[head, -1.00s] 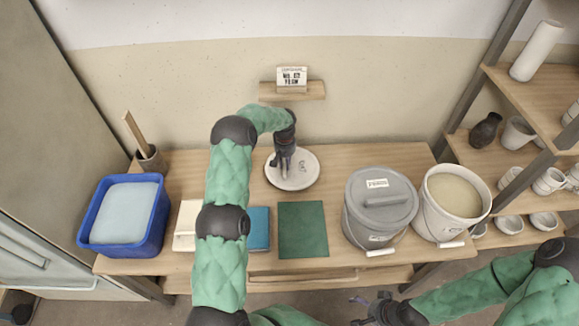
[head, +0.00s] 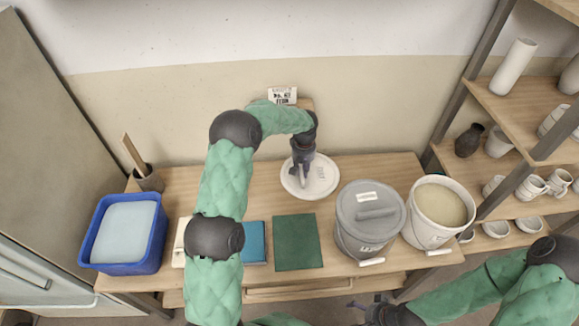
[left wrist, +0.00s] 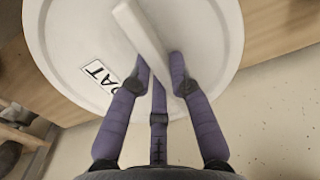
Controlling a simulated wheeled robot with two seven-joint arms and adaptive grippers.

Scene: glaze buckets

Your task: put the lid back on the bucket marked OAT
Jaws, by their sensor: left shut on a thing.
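A white round lid (head: 325,187) marked OAT is in my left gripper (head: 301,178), whose fingers are shut on its bar handle. The left wrist view shows the lid (left wrist: 215,22) large, with the label (left wrist: 98,73) left of the fingers; it looks raised over the table. A white bucket (head: 421,234) stands uncovered at the table's right end, full of beige stuff; the mark on its front is too small to read. The lid is to the left of this bucket and apart from it. My right gripper (head: 366,307) is low in front of the table, its jaws unclear.
A grey bucket (head: 358,235) with its own grey lid (head: 370,198) stands between the held lid and the uncovered bucket. A green mat (head: 297,242), a blue book-like thing (head: 254,243) and a blue tub (head: 98,224) are to the left. A shelf with pots is at right.

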